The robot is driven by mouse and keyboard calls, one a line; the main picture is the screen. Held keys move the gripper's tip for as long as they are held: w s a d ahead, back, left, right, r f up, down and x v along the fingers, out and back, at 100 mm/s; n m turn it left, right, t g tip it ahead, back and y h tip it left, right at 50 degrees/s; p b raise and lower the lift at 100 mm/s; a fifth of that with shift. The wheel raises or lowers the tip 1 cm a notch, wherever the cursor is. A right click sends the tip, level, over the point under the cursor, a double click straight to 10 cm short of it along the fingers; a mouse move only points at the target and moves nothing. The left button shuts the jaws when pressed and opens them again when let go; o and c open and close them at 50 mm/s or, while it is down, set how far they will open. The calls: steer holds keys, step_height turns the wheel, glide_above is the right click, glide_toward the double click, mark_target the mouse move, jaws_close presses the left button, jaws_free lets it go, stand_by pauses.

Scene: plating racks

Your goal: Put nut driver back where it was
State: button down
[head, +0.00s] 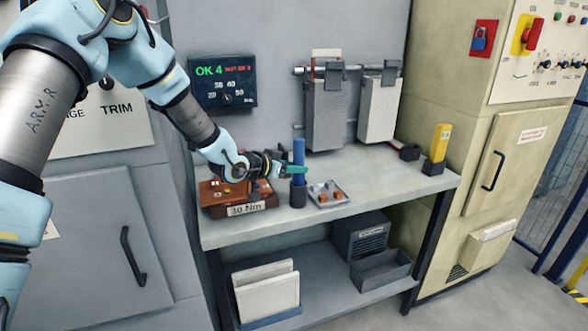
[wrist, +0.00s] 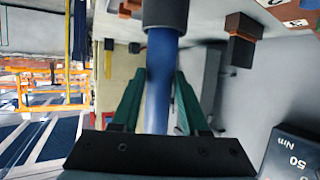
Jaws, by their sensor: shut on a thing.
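The nut driver's blue handle (head: 298,152) stands about upright near the middle of the bench (head: 390,178). Below it is a dark cylindrical part (head: 298,194); I cannot tell whether this is a holder or the tool's own end. My gripper (head: 292,170) reaches in from the left with green fingers at the handle. In the wrist view the blue handle (wrist: 158,85) runs between the two green fingers of my gripper (wrist: 157,90), which are shut on it. The dark part (wrist: 165,13) shows at the top there. The driver's tip is not visible.
A brown block labelled 30 Nm (head: 245,209) sits left of the driver. A small tray (head: 341,200) with orange pieces is close on its right. A yellow-handled tool (head: 441,141) stands farther right. Grey units (head: 326,118) hang behind. A display (head: 223,82) reads OK 4.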

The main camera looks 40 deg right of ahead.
steer(key=shift+f, duration=0.6)
steer(key=shift+c, duration=2.1)
jaws_free()
steer(key=shift+a, duration=0.1)
steer(key=b+v, duration=0.3)
steer(key=v, duration=0.9)
